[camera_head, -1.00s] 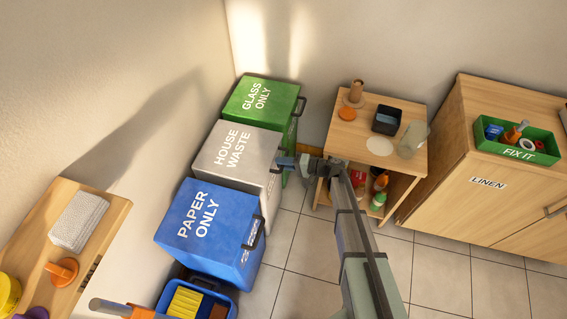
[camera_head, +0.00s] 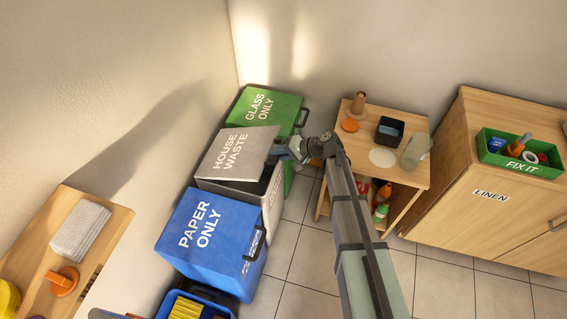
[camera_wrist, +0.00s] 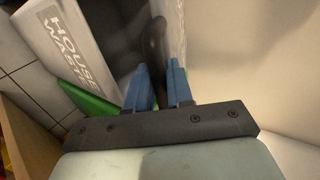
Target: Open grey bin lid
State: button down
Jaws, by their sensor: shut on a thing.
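The grey bin (camera_head: 263,196) stands between the green and blue bins. Its lid (camera_head: 232,150), marked HOUSE WASTE, is tilted up at its front edge, and a dark gap shows beneath it. My gripper (camera_head: 280,150) is at the lid's front edge, shut on the lid's handle. In the wrist view, the blue fingers of my gripper (camera_wrist: 159,84) close around the dark handle (camera_wrist: 153,42). The grey bin's front with its lettering (camera_wrist: 72,45) also shows there. The grip point itself is partly hidden in both views.
The green GLASS ONLY bin (camera_head: 262,108) and the blue PAPER ONLY bin (camera_head: 205,238) stand close on either side, lids shut. A wall is behind the bins.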

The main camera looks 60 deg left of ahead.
jog(key=s+a+r+t+h, duration=0.2)
jog(key=s+a+r, duration=0.5)
jog(key=r, duration=0.2)
jog(key=s+a+r+t+h, duration=0.3)
jog(key=s+a+r, duration=0.3)
jog(key=r, duration=0.3)
jog(key=shift+s+a+r+t+h, duration=0.25)
jog(key=shift+s+a+t+h, duration=0.05)
jog(key=shift+s+a, duration=0.1)
jog(key=c, duration=1.2)
grip_release()
jog(key=shift+o, duration=0.2)
jog(key=shift+d+r, duration=0.1)
jog(key=v, duration=1.3)
jog(key=shift+r, duration=0.3)
